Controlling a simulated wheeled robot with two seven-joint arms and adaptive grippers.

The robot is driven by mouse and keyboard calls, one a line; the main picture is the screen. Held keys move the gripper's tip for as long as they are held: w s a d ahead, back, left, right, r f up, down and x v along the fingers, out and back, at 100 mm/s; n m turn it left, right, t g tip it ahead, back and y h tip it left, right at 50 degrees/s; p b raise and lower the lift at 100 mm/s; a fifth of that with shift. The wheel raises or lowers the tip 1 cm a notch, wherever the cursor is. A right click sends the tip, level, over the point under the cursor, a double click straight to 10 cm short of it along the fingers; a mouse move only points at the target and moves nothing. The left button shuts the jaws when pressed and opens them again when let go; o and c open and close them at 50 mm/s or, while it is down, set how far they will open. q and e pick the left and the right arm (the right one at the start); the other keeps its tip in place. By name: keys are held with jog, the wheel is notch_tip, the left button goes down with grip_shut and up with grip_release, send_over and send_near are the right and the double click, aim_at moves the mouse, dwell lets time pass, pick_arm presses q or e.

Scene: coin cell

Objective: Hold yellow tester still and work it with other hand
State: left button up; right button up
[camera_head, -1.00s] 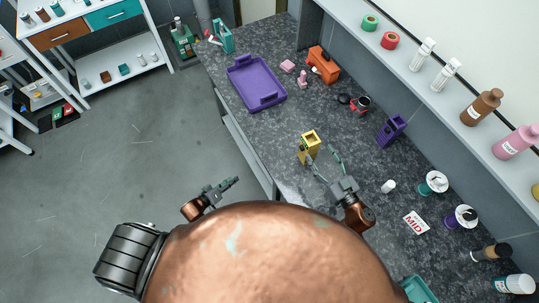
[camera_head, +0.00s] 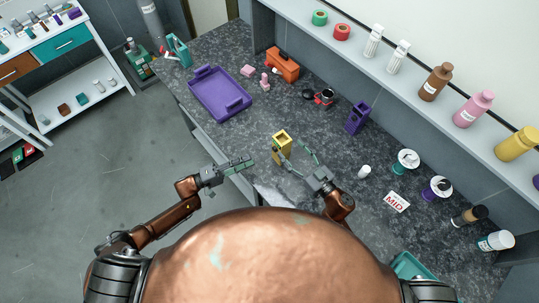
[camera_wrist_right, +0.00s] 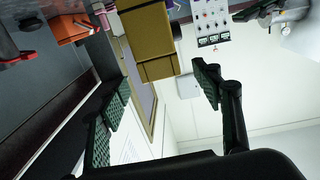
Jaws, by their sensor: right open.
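The yellow tester (camera_head: 277,154) stands upright on the dark speckled bench (camera_head: 240,118), a box with an opening in its top. My right gripper (camera_head: 292,149) is open beside it, with one fingertip close to its lower right side in the head view. In the right wrist view the tester (camera_wrist_right: 150,38) shows beyond and between the spread fingers of the right gripper (camera_wrist_right: 157,92); contact cannot be told. My left gripper (camera_head: 246,161) is left of the tester, near the bench's front edge, apart from it. Its fingers look close together, and their opening cannot be judged.
A purple tray (camera_head: 218,96) lies on the bench to the left. An orange toolbox (camera_head: 283,65), a purple holder (camera_head: 358,117) and a white cap-like item (camera_head: 364,172) stand around. A MID card (camera_head: 397,201) and spools (camera_head: 405,160) are at right. Bench between tray and tester is clear.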

aim_at(287, 145)
jog(key=x, duration=0.6)
jog(key=shift+w+a, duration=0.2)
jog(key=shift+w, duration=0.1)
jog(key=c, duration=1.4)
pick_arm(q)
jog(key=shift+c, duration=0.4)
grip_shut()
dwell(0.8)
dwell(0.4)
